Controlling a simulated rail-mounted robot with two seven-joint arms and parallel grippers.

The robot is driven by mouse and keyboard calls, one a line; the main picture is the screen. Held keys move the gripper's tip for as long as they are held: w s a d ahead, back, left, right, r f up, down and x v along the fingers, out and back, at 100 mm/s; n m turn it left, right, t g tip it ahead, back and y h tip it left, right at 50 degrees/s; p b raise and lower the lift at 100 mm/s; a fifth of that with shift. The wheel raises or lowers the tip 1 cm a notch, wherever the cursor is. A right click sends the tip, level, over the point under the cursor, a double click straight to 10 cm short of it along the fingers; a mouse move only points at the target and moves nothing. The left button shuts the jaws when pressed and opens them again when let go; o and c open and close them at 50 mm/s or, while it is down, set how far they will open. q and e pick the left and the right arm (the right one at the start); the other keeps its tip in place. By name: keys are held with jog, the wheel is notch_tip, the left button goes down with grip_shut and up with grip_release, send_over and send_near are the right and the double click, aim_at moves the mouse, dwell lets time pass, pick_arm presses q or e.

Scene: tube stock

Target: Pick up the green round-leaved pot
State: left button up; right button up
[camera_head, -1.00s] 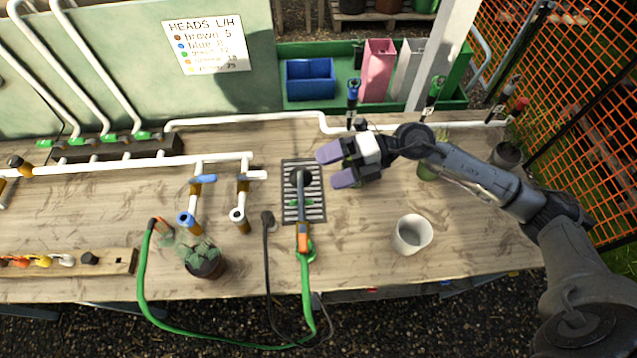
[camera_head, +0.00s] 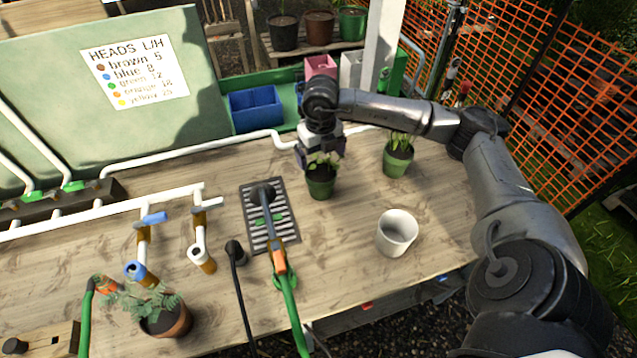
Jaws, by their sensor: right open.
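A green pot (camera_head: 320,185) with a small leafy plant stands upright on the bench, right of the drain grate. My right gripper (camera_head: 321,158) points down over this plant, its open fingers on either side of the leaves and above the pot's rim. The gripper partly hides the leaves, so their shape is hard to tell. A second green pot (camera_head: 397,163) with upright, longer leaves stands to the right, below my right forearm. My left gripper is not in view.
A white cup (camera_head: 396,235) stands in front of the green pots. A drain grate (camera_head: 258,232) with a green hose lies to the left. A terracotta pot (camera_head: 176,322) is at the front left. A blue bin (camera_head: 255,110) and white pipe (camera_head: 225,148) are behind.

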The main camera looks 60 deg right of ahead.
aim_at(321, 172)
jog(key=shift+s+a+f+b, duration=0.1)
jog(key=shift+f+b, duration=0.25)
jog(key=shift+f, duration=1.85)
jog(key=shift+s+f+b, duration=0.1)
jog(key=shift+f+b, duration=0.2)
jog(key=shift+f, duration=1.9)
jog(key=c, duration=0.8)
